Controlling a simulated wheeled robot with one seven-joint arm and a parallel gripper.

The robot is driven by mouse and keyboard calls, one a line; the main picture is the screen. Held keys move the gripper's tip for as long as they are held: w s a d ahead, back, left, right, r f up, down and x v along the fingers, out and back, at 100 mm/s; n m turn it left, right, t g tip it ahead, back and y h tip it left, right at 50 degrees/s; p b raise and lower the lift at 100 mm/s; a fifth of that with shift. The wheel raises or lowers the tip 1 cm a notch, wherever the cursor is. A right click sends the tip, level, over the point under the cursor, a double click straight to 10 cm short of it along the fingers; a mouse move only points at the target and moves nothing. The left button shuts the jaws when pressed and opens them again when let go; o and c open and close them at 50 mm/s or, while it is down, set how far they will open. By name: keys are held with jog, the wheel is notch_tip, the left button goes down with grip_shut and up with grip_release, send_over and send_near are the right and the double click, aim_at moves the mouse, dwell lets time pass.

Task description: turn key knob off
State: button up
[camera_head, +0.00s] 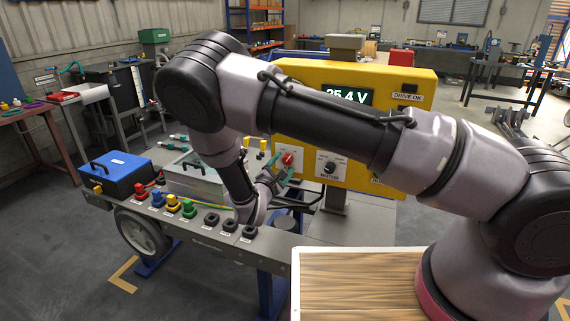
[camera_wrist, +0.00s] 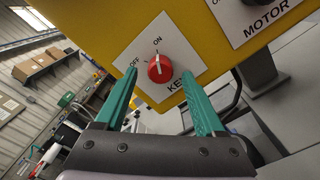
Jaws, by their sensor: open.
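The red key knob (camera_wrist: 161,69) sits on a white plate marked OFF, ON and KEY on the yellow panel. Its white pointer line points toward ON in the wrist view. It also shows in the head view (camera_head: 288,159), partly beside my gripper. My gripper (camera_wrist: 164,100) is open, with one green finger on each side below the knob. The fingers appear apart from the knob. In the head view my gripper (camera_head: 280,172) is in front of the yellow panel (camera_head: 420,85), at its lower left.
A black MOTOR knob (camera_head: 330,168) is on the panel, right of the key knob. The cart (camera_head: 200,237) below carries several coloured connectors and a blue case (camera_head: 120,168). A wooden-topped surface (camera_head: 350,285) is at the front. My arm crosses in front of the panel.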

jog(key=shift+x, duration=0.95)
jog(key=shift+c, duration=0.3)
grip_shut()
jog(key=shift+n, duration=0.3)
jog(key=n, duration=0.5)
jog(key=shift+n, duration=0.3)
jog(key=n, duration=0.5)
jog(key=shift+n, duration=0.3)
